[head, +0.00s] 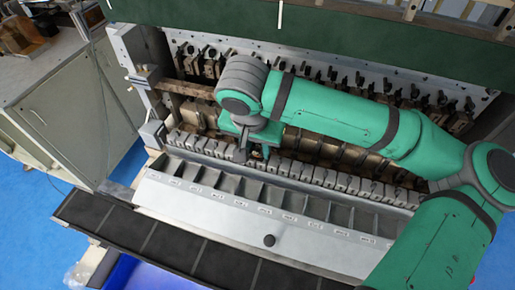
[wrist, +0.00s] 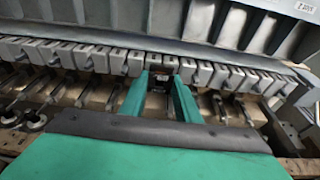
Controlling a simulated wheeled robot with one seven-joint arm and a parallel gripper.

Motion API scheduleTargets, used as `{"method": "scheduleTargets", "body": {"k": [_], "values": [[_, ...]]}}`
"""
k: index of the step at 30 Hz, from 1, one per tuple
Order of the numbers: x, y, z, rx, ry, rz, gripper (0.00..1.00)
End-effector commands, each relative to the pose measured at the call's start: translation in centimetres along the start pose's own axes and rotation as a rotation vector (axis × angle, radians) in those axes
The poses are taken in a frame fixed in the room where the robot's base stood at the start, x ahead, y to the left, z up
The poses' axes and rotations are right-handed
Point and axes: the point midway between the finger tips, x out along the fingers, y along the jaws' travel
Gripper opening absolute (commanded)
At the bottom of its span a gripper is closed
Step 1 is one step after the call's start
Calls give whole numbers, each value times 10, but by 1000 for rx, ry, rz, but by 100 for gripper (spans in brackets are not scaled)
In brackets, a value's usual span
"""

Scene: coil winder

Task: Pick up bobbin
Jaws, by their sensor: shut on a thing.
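My gripper (head: 254,152) reaches down over the coil winder (head: 330,185), at the row of grey blocks. In the wrist view its two green fingers (wrist: 160,80) stand apart, on either side of a small dark piece, which I take to be the bobbin (wrist: 158,80). The fingers are shut on it. It sits at the edge of the grey block row, and I cannot tell whether it is still seated there. In the head view the bobbin is hidden by my gripper and wrist.
A grey tray with several labelled compartments (head: 240,217) lies in front of the block row, with a dark ledge (head: 170,245) before it. Metal rods and fittings (head: 440,100) crowd the winder's back. A grey cabinet (head: 70,100) stands at the left.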

Motion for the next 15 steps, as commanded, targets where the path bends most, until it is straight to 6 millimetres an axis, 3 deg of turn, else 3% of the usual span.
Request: {"method": "scheduleTargets", "body": {"k": [8, 15], "values": [[-32, -1, -7, -1, 2, -3, 8], [-89, 6, 19, -3, 5, -2, 8]]}}
